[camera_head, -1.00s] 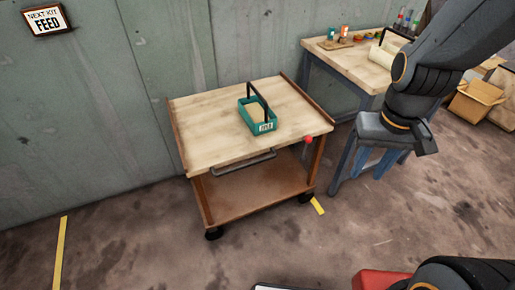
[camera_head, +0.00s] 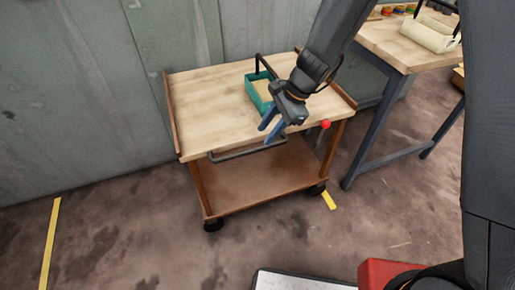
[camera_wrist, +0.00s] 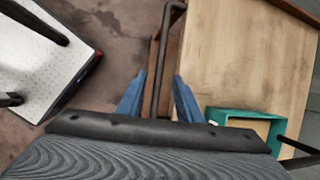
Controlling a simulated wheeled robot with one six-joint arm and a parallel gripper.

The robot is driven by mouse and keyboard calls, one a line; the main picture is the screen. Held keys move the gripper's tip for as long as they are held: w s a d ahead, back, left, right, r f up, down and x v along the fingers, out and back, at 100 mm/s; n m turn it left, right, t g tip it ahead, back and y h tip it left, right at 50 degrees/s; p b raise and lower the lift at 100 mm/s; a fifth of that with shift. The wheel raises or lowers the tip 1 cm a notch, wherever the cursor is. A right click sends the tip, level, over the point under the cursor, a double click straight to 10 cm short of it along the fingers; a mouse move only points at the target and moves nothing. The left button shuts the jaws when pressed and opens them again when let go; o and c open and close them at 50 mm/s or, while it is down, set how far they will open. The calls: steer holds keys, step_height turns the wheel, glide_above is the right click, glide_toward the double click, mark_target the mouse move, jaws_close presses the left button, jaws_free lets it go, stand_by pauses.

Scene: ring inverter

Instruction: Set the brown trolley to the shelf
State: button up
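The brown trolley (camera_head: 255,178) stands against the green wall, with a pale wooden top, a lower brown deck and dark casters. Its dark bar handle (camera_head: 238,154) runs along the near edge; it also shows in the wrist view (camera_wrist: 157,50). My gripper (camera_head: 267,131) is above the near edge of the trolley top, close to the handle. In the wrist view its blue fingers (camera_wrist: 159,78) are apart, with the handle bar seen between them. Whether they touch it, I cannot tell. No separate shelf is clearly in view.
A teal bin (camera_head: 259,88) with a black handle sits on the trolley top. A red knob (camera_head: 325,124) is at its front right corner. A workbench (camera_head: 400,42) stands at the right. Yellow floor tape (camera_head: 49,245) lies at the left, and the floor there is clear.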

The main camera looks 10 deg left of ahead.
mark_target(254, 149)
steer(key=x, duration=0.7)
steer(key=shift+a+f, duration=0.15)
steer(key=shift+f, duration=0.2)
jaws_close()
